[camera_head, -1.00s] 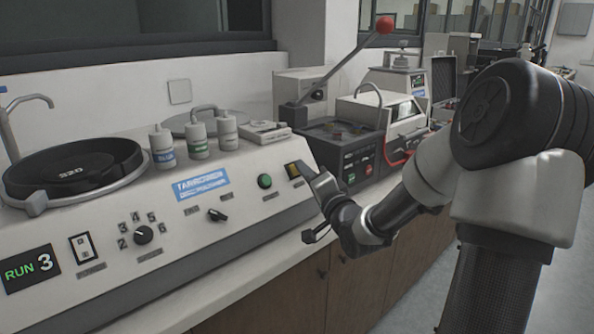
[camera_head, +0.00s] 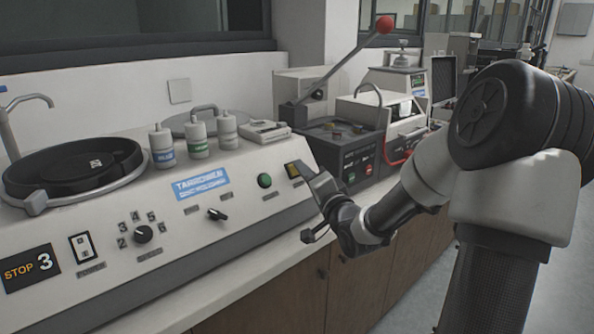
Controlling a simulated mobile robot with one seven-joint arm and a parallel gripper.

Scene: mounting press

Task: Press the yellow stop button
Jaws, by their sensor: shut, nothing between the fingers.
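The yellow stop button (camera_head: 292,170) is a square yellow key in a dark frame on the sloped front panel of the grey machine (camera_head: 205,228). It is partly hidden by my gripper (camera_head: 308,172), whose tip is right beside it at its right edge. I cannot tell whether the tip touches the button. My gripper is shut and holds nothing. The round black disc (camera_head: 75,167) sits in the ring on top of the machine at left.
A round green button (camera_head: 264,180) lies just left of the yellow one. A black switch (camera_head: 216,214) and a numbered knob (camera_head: 143,234) are further left. Several small bottles (camera_head: 198,139) stand on top. A dark box with a red-knobbed lever (camera_head: 385,25) is behind my gripper.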

